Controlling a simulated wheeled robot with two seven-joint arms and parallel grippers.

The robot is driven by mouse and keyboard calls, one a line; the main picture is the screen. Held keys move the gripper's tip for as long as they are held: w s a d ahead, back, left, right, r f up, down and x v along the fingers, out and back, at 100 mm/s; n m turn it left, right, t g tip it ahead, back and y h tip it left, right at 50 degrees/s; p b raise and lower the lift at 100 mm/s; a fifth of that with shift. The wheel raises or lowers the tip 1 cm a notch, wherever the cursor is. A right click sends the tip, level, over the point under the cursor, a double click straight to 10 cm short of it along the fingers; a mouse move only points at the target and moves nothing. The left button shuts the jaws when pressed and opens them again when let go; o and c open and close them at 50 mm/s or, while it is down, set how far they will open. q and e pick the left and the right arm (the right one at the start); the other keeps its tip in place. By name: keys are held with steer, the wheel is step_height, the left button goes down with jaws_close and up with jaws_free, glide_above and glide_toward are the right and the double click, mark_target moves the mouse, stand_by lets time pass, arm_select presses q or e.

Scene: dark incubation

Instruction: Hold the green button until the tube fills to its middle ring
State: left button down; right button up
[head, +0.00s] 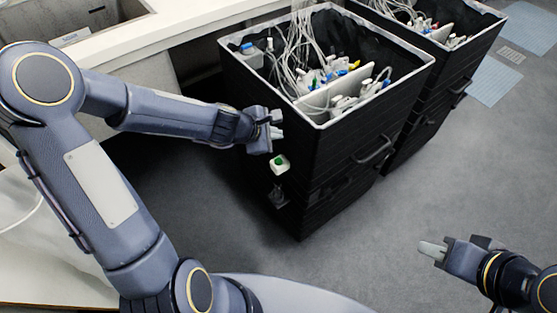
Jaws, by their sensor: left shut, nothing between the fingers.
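The green button (279,160) sits on a small white housing (280,167) at the left side of the nearer black cart. My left gripper (277,124) is shut and empty. In the picture it lies just above the button, in front of the cart's side, with a visible gap between them. My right gripper (433,250) is at the lower right, far from the button, over the floor. Its finger spacing is unclear from this angle. I cannot make out a tube with rings, or any fill level, in this view.
The nearer black cart (330,160) holds cables and connectors in its open top. A second black cart (440,75) stands behind it to the right. A white counter (150,40) runs along the upper left. Grey floor (430,180) is clear at the right.

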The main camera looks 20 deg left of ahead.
mark_target(278, 161)
arm_select(q)
steer(key=shift+f+b, duration=4.15)
steer(key=shift+f, duration=0.25)
steer(key=shift+f+b, duration=0.4)
steer(key=shift+f+b, duration=0.45)
steer(key=shift+b, duration=0.05)
stand_by(2.7)
